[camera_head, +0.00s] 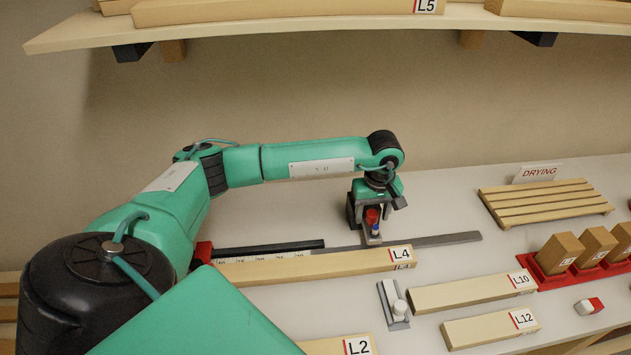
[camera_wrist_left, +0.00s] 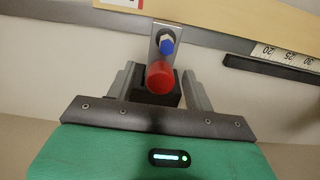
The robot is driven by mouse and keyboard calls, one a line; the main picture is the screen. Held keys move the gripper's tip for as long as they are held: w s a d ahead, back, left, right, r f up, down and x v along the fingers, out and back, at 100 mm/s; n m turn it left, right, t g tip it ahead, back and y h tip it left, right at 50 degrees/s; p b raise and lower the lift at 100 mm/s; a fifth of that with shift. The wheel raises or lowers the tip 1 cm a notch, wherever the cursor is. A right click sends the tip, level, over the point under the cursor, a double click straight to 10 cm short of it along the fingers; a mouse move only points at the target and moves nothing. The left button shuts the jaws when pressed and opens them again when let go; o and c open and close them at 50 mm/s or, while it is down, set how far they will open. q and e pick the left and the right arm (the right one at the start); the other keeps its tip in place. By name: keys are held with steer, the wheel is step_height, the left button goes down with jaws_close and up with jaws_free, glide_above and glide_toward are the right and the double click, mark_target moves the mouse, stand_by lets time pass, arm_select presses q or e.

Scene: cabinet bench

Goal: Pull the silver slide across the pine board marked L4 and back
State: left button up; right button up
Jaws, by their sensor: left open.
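The pine board marked L4 (camera_head: 320,267) lies on the bench in front of a black bar with a number scale. The silver slide (camera_head: 373,241) sits at the board's back edge, near its right end. It shows better in the left wrist view (camera_wrist_left: 157,35) as an upright silver plate with a blue bolt and a red knob (camera_wrist_left: 160,77). My left gripper (camera_head: 371,220) is over the knob and open. In the left wrist view its fingers (camera_wrist_left: 159,82) stand either side of the red knob, with gaps visible. The right gripper is not in view.
A flat grey bar (camera_head: 445,239) extends right behind the board. A slatted drying rack (camera_head: 545,203) stands at back right. A shelf (camera_head: 270,28) hangs above.

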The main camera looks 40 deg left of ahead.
mark_target(376, 236)
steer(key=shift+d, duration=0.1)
arm_select(q)
steer(key=shift+c, duration=0.6)
steer(key=c, duration=0.7)
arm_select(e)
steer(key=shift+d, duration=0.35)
arm_select(q)
steer(key=shift+s+d, duration=0.85)
steer(key=shift+d, duration=0.1)
steer(key=shift+s+d, duration=0.7)
steer(key=shift+d, duration=0.1)
steer(key=shift+s+d, duration=1.45)
steer(key=shift+d, duration=0.15)
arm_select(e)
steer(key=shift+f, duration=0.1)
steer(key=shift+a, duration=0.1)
arm_select(q)
steer(key=shift+f, duration=0.1)
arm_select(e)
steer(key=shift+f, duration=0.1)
